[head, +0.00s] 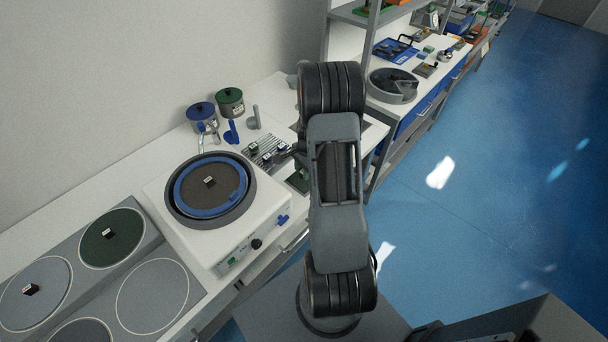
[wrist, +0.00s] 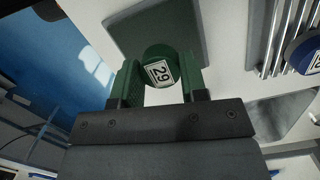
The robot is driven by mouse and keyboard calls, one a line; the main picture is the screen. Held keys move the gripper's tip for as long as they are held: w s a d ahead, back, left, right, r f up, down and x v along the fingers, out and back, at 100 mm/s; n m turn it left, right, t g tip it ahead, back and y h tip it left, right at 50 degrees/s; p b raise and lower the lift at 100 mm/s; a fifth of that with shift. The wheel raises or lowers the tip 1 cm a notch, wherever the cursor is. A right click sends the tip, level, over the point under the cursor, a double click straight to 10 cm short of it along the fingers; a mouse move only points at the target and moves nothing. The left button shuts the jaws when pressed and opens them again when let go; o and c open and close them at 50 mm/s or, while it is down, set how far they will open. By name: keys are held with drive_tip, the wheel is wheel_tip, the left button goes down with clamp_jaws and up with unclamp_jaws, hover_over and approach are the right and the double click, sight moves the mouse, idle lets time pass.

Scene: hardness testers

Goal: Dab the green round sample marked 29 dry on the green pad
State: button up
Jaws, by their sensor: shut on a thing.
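The green round sample marked 29 (wrist: 161,70) is held between the green fingers of my gripper (wrist: 160,82) in the wrist view, its label facing the camera. My gripper is shut on it. The flat dark green pad (wrist: 135,28) lies just beyond the sample, which overlaps the pad's edge in the picture. I cannot tell whether the sample touches the pad. In the head view the pad (head: 298,183) is partly hidden behind my arm, and the sample cannot be made out there.
A slatted metal rack (wrist: 283,35) with a blue round sample (wrist: 305,52) is right of the pad in the wrist view. In the head view a polishing machine with a blue ring (head: 240,196) stands left of the pad. Blue (head: 202,117) and green (head: 230,102) pots stand by the wall.

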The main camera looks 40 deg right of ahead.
drive_tip(key=shift+r+p, duration=1.5)
drive_tip(key=shift+r, duration=1)
